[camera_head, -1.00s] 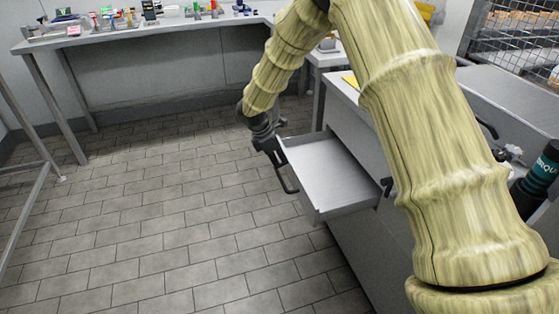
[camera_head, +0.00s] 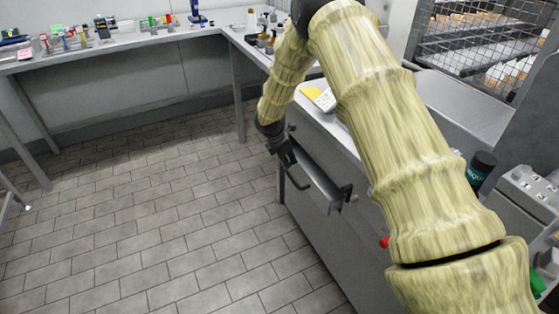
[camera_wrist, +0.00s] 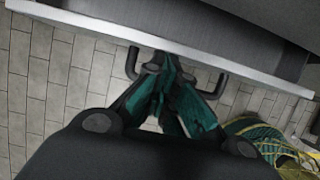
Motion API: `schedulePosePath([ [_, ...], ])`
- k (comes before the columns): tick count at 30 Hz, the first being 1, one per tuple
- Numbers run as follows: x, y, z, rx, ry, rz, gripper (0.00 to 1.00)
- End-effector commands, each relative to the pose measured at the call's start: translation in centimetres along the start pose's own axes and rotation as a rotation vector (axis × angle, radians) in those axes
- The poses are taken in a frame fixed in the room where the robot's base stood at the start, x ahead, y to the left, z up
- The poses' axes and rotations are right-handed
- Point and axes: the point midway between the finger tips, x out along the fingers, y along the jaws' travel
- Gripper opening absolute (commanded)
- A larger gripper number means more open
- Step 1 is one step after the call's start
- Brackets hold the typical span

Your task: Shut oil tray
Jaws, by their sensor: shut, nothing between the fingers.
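The oil tray (camera_head: 322,188) is a grey metal drawer that sticks out a short way from the cabinet's side in the head view. Its black bar handle (camera_head: 297,181) is on its front. In the wrist view the tray's bright front edge (camera_wrist: 245,72) runs across the top, with the handle (camera_wrist: 132,64) below it. My gripper (camera_head: 287,158) is at the tray's front, by the handle. In the wrist view my gripper's green-padded fingers (camera_wrist: 165,78) are shut and empty between the handle's two ends, close to the tray front. Whether they touch it is unclear.
The grey cabinet (camera_head: 330,245) stands to the right, with a notepad (camera_head: 323,99) on top. A long bench (camera_head: 135,42) with small items runs along the back. The tiled floor (camera_head: 150,220) to the left is clear.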

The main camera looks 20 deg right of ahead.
Motion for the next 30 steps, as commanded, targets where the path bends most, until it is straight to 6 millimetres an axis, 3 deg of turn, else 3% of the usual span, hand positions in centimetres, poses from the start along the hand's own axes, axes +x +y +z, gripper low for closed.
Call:
schedulePosePath([
  [17, 0.2, 0.0, 0.5, -0.001, 0.000, 0.000, 0.00],
  [28, -1.4, -0.2, -2.7, 0.005, 0.000, -0.003, 0.00],
  [30, -2.5, -0.1, -2.4, 0.008, 0.000, -0.001, 0.00],
])
